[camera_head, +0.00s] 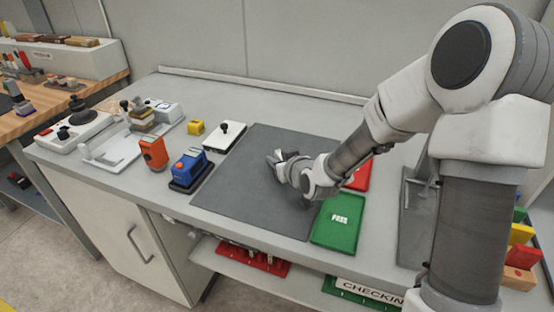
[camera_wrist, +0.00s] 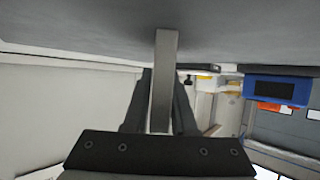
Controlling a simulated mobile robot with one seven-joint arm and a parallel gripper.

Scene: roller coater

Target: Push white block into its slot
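A white flat block with a black knob (camera_head: 225,136) lies on the grey bench, just beyond the left back corner of the dark mat (camera_head: 255,200). It is the only loose white block I can pick out, and I cannot make out a slot for it. My gripper (camera_head: 278,160) is low over the middle of the mat, to the right of the white block and apart from it. In the wrist view, a single grey bar (camera_wrist: 163,80) stands out from the gripper's dark mount. I see nothing clearly held, and the finger gap is not readable.
A blue device (camera_head: 190,167), an orange tool (camera_head: 154,153) and a yellow block (camera_head: 196,128) stand left of the mat. The blue device also shows in the wrist view (camera_wrist: 280,90). A green PASS tray (camera_head: 338,222) and a red tray (camera_head: 359,178) lie to the right.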

